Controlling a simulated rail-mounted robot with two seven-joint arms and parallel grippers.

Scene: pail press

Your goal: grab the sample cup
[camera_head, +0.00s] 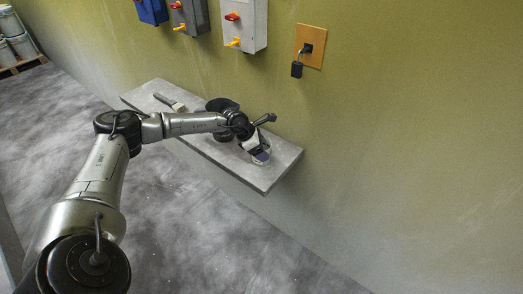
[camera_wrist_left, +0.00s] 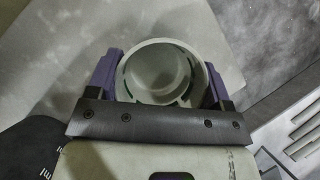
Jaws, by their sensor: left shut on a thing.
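The sample cup, a pale round cup with an open top, stands near the right end of the grey wall shelf (camera_head: 278,165). In the head view the cup (camera_head: 262,159) is partly hidden by my left gripper (camera_head: 258,149). In the left wrist view I look down into the cup (camera_wrist_left: 158,72), which seems empty. The purple fingers of my left gripper (camera_wrist_left: 160,82) lie on both sides of its wall, shut on it. I cannot tell whether the cup touches the shelf. My right gripper is in neither view.
A brush (camera_head: 169,102) lies on the left part of the shelf. A dark round object (camera_head: 222,105) stands behind my wrist. Switch boxes (camera_head: 243,22) and an orange plate (camera_head: 311,46) with a padlock (camera_head: 297,69) are on the wall above. Pails (camera_head: 14,37) stand far left.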

